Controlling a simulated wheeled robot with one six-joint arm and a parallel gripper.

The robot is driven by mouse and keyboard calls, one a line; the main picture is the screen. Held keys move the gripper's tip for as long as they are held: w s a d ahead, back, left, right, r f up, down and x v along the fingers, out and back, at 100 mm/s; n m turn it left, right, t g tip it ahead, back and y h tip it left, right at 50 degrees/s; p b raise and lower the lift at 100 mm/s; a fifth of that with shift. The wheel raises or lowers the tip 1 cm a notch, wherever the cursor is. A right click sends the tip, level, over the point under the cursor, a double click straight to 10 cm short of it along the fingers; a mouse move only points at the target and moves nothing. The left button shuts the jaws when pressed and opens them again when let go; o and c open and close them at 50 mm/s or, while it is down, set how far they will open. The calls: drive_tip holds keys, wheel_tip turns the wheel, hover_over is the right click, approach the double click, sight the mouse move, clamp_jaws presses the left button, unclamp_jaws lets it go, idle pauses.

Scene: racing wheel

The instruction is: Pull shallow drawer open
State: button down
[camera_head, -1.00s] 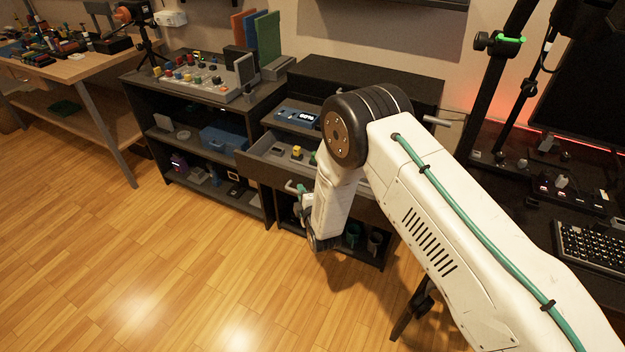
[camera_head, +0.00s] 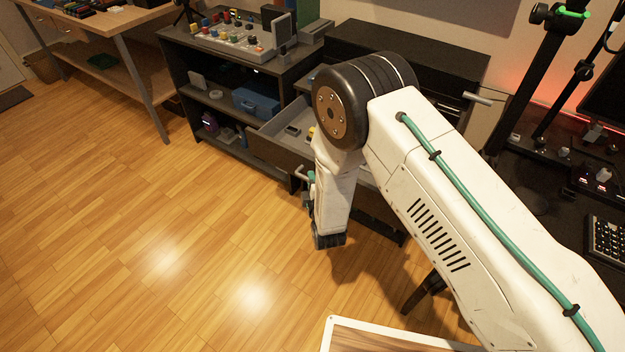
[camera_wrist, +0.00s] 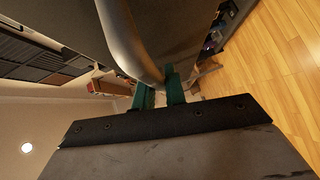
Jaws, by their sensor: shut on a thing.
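The shallow drawer (camera_head: 268,147) has a dark front and a grey inside. It sticks well out of the dark cabinet (camera_head: 405,48), with small items lying in it. Its right part is hidden behind my arm. The pale bar handle (camera_head: 301,173) shows at the drawer front. My gripper (camera_head: 310,184) is at this handle, partly hidden by my wrist. In the wrist view, the green fingers of my gripper (camera_wrist: 160,92) are closed on the curved metal handle (camera_wrist: 128,40).
An open shelf with a blue case (camera_head: 256,102) stands left of the drawer. A wooden workbench (camera_head: 110,20) is at the upper left. The floor (camera_head: 150,220) in front is clear. A white-edged panel (camera_head: 390,335) shows at the bottom edge. A dark desk is at the right.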

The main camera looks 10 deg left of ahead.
drive_tip(key=c, duration=1.5)
unclamp_jaws()
drive_tip(key=shift+o, duration=0.2)
drive_tip(key=v, duration=0.7)
drive_tip(key=shift+s, duration=0.4)
drive_tip(key=shift+d, duration=0.15)
